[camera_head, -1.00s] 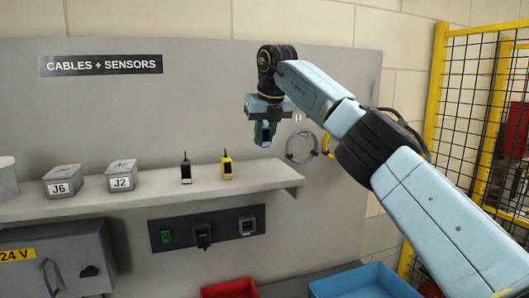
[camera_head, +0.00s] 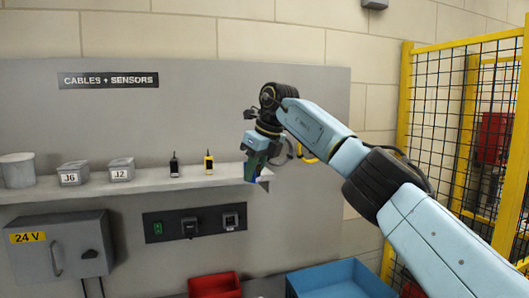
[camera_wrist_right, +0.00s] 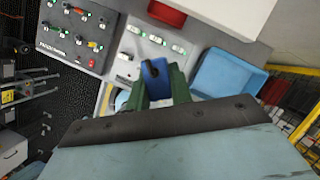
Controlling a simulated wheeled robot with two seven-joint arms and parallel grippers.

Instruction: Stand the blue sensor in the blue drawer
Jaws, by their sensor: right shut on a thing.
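The blue sensor (camera_wrist_right: 155,73) is between the green fingers of my right gripper (camera_wrist_right: 160,90) in the right wrist view. In the head view my right gripper (camera_head: 252,172) is shut on it and hangs in the air by the right end of the shelf. The sensor is mostly hidden by the fingers there. A blue open bin (camera_head: 335,282) stands low at the bottom right of the head view, below the gripper, and a blue container also shows in the wrist view (camera_wrist_right: 222,75). I cannot tell whether it is the blue drawer. My left gripper is out of view.
A red bin (camera_head: 214,286) is left of the blue one. A yellow mesh fence (camera_head: 460,130) stands at the right.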

